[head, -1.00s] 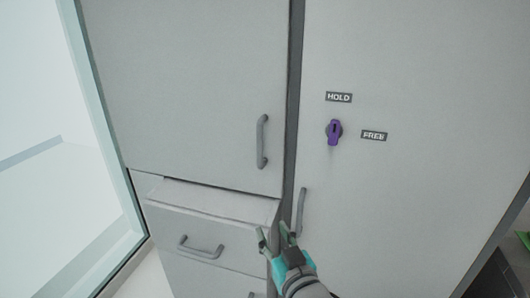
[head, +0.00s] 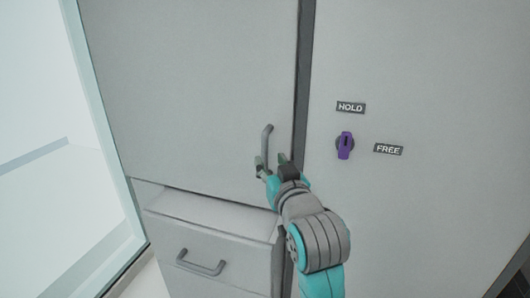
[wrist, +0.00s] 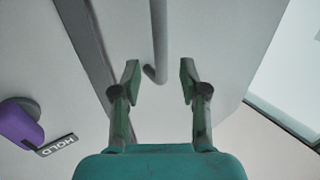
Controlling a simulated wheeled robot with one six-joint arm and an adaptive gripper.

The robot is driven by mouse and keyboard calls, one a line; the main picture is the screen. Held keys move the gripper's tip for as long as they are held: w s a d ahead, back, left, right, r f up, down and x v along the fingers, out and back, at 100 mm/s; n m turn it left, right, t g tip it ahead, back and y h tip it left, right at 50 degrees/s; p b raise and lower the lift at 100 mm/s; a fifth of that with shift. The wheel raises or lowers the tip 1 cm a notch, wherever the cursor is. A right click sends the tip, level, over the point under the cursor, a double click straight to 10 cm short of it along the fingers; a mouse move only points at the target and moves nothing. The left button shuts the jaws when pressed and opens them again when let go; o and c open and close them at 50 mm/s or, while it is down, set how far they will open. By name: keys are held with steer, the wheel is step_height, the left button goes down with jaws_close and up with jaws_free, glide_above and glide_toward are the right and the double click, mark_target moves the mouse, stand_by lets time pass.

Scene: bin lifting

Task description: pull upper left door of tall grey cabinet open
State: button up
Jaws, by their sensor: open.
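The upper left door (head: 190,80) of the tall grey cabinet is a large flat panel and looks shut. Its grey vertical bar handle (head: 267,144) is near the door's right edge. My gripper (head: 271,163) is at the lower part of this handle, with its fingers apart. In the wrist view the open fingers of my gripper (wrist: 159,76) lie on either side of the handle (wrist: 159,40), whose end shows between the fingertips. Whether the fingers touch the bar cannot be told. My arm hides the handle's lower end in the head view.
Below the door, a drawer (head: 205,245) with a bar handle stands partly out. The right door (head: 420,90) carries a purple knob (head: 345,146) beside labels HOLD and FREE. A glass panel (head: 100,150) stands at the left.

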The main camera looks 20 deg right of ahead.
mark_target(266, 154)
steer(key=w, duration=0.5)
steer(key=shift+w+d, duration=0.1)
steer(key=shift+w, duration=0.3)
jaws_close()
